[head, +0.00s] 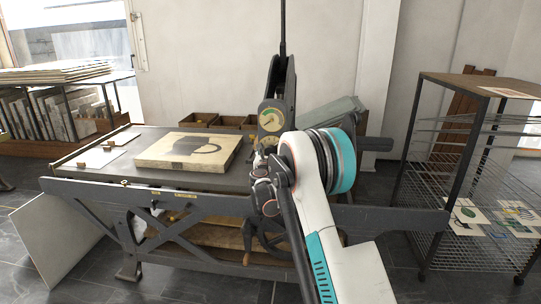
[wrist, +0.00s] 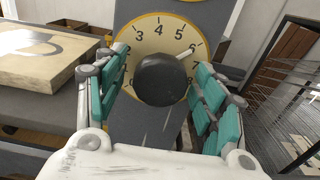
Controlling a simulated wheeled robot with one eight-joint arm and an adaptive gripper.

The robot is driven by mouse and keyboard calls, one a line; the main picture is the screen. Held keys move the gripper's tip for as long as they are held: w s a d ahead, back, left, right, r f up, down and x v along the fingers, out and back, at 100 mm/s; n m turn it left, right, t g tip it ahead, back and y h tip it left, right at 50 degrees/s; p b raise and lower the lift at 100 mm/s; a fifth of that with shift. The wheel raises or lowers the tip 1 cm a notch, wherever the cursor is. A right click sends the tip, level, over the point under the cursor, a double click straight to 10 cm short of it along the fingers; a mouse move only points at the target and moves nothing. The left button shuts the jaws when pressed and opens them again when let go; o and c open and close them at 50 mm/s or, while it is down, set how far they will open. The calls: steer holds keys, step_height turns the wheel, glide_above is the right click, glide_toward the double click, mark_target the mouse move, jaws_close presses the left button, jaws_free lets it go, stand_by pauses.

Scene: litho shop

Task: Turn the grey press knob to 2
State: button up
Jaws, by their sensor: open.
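The dark grey press knob (wrist: 162,80) sits at the centre of a cream dial (wrist: 143,48) with black numbers, in the wrist view. A pale pointer line runs from the knob up and right and ends close to the 6. My gripper (wrist: 160,76) is open, with one teal-padded finger on each side of the knob. A gap shows beside the knob on each side; contact is not clear. The lower part of the dial is hidden by the knob and fingers. In the head view my arm mostly hides the knob.
A round gauge (head: 271,117) is on the press column above the knob. A wire drying rack (head: 462,135) stands at the right.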

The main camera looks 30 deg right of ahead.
steer(key=shift+w+d, duration=0.15)
steer(key=c, duration=1.1)
